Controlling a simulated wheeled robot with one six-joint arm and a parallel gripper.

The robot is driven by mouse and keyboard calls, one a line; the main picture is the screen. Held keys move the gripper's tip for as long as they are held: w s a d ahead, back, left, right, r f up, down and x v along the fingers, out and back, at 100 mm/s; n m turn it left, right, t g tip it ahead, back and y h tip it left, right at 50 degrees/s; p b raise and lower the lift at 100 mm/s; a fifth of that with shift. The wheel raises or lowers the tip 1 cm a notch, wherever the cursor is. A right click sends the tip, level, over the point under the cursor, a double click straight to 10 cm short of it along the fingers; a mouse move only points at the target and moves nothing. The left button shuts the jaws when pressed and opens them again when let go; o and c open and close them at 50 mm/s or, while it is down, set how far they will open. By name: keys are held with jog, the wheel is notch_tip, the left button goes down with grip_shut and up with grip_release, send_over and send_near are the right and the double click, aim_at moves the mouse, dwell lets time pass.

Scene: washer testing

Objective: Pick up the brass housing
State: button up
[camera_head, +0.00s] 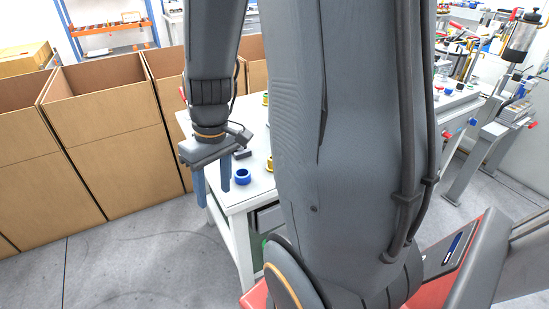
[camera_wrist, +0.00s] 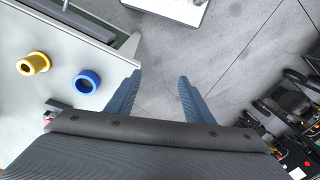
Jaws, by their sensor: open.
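A yellow, brass-coloured ring-shaped part (camera_wrist: 33,63) sits on the white table (camera_wrist: 60,25) in the wrist view, and looks like the brass housing. In the head view a yellow part (camera_head: 269,164) shows at the edge of my arm, which partly hides it. My gripper (camera_head: 212,194) is open and empty, fingers pointing down. In the wrist view its blue fingers (camera_wrist: 160,80) are spread over bare floor, just off the table's edge, with the yellow part apart from them to the left.
A blue ring (camera_wrist: 87,82) lies on the table between the yellow part and my gripper; it also shows in the head view (camera_head: 243,177). Large cardboard boxes (camera_head: 105,130) stand left of the table. Another yellow part (camera_head: 265,99) is farther back. Open floor (camera_head: 140,265) lies in front.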

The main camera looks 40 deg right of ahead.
jog(key=w+d+n+t+y+p, duration=0.15)
jog(key=w+d+p, duration=0.25)
jog(key=d, duration=0.9)
jog(key=n+t+p, duration=0.2)
jog(key=n+p, duration=0.1)
send_near(272, 157)
notch_tip(272, 157, down, 2)
jog(key=a, duration=0.1)
jog(key=shift+p+x, duration=1)
jog(key=shift+x, duration=2.7)
grip_shut()
